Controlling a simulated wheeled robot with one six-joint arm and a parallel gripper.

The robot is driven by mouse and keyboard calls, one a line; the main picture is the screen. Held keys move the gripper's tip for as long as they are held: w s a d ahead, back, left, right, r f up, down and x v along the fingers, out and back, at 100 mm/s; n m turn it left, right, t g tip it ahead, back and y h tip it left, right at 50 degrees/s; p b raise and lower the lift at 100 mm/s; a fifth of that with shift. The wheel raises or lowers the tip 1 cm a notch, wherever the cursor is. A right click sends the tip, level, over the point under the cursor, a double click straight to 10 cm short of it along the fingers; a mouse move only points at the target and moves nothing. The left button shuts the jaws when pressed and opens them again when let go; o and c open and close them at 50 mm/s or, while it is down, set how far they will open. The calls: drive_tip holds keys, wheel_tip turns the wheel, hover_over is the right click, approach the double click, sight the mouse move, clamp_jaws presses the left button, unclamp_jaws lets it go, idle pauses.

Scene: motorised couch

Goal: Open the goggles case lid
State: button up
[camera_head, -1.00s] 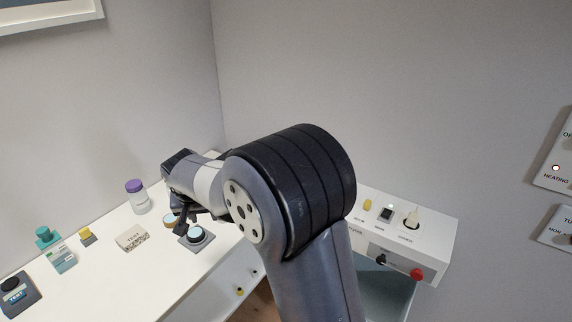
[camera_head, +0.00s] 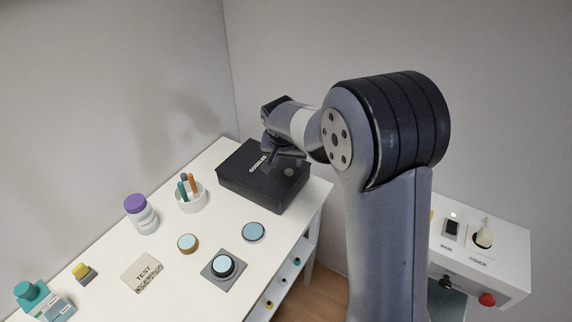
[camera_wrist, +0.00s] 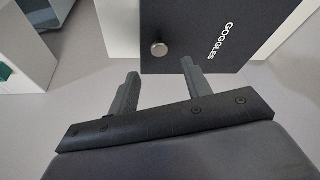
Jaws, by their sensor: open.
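The black goggles case (camera_head: 252,185) sits at the far end of the white table, its lid shut. Its dark lid, lettered "GOGGLES", fills the top of the wrist view (camera_wrist: 202,58). A round metal knob (camera_wrist: 159,49) stands on the lid near one edge, and shows in the head view as a small grey disc (camera_head: 289,172). My gripper (camera_wrist: 160,68) is open and empty, its two fingers apart on either side of the knob's line, just short of it in the wrist view. In the head view my gripper (camera_head: 277,155) hangs over the case; contact cannot be told.
On the white table (camera_head: 195,262) stand a cup of pens (camera_head: 190,196), a purple-lidded jar (camera_head: 142,214), a TEST block (camera_head: 143,273) and several round discs and buttons. A white control box (camera_head: 482,250) with a red knob is at right.

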sight(289, 171)
drive_tip(key=x, duration=0.7)
drive_tip(key=shift+p, duration=0.4)
clamp_jaws()
